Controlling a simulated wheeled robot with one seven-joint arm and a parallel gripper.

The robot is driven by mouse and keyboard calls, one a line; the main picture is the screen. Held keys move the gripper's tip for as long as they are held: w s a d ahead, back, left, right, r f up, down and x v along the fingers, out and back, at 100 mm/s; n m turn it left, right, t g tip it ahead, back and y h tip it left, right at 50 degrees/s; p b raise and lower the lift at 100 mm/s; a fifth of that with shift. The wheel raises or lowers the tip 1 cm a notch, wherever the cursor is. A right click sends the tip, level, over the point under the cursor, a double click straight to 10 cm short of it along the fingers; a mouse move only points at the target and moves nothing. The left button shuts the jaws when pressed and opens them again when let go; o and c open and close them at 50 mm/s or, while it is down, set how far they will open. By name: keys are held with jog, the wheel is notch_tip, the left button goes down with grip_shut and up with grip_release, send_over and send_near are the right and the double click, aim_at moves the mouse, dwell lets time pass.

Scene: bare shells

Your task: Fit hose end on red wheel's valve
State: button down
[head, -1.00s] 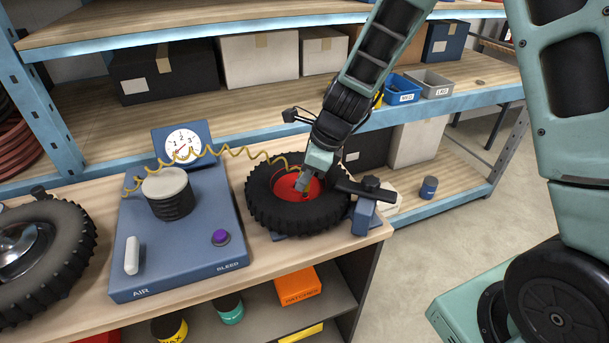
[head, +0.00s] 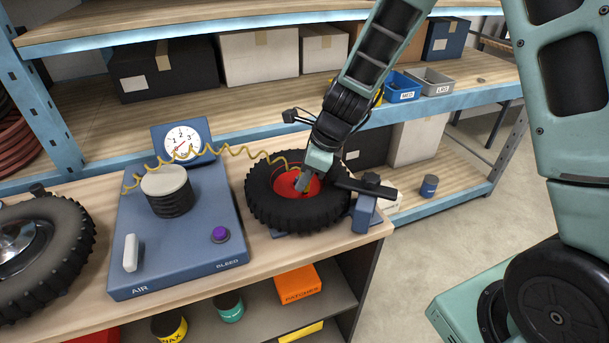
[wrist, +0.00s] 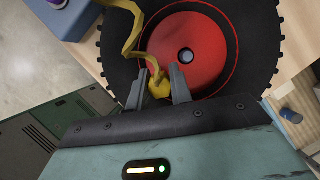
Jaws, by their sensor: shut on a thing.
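The red wheel (head: 283,187) lies flat with its black tyre (head: 262,214) on the right end of the bench. In the wrist view its red hub (wrist: 210,62) shows a round centre hole. My gripper (head: 302,184) reaches down inside the tyre over the hub. In the wrist view my gripper (wrist: 160,80) is shut on the yellow hose end (wrist: 159,90), near the hub's edge. The coiled yellow hose (head: 235,153) runs from it to the left, over the blue air unit. The valve is not clearly visible, so I cannot tell whether the hose end touches it.
The blue air unit (head: 190,240) with a dial gauge (head: 182,141), a black bellows and a purple button stands left of the wheel. A blue clamp (head: 364,212) with a black bar stands at the tyre's right. Another wheel (head: 35,250) lies far left. Shelves stand behind.

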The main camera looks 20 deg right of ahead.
jog(key=shift+f, duration=0.15)
jog(key=c, duration=1.2)
grip_release()
jog(key=shift+o, duration=0.2)
jog(key=shift+s+f, duration=0.1)
jog(key=shift+s+a+f, duration=0.1)
jog(key=shift+s+a, duration=0.05)
jog(key=shift+c, duration=0.2)
jog(key=shift+o, duration=0.3)
jog(key=shift+r, duration=0.25)
jog(key=o, duration=0.4)
jog(key=shift+r+p, duration=0.3)
jog(key=shift+p, duration=0.1)
jog(key=shift+w+r+p, duration=0.25)
jog(key=shift+r+p, duration=0.85)
jog(key=shift+r, duration=0.2)
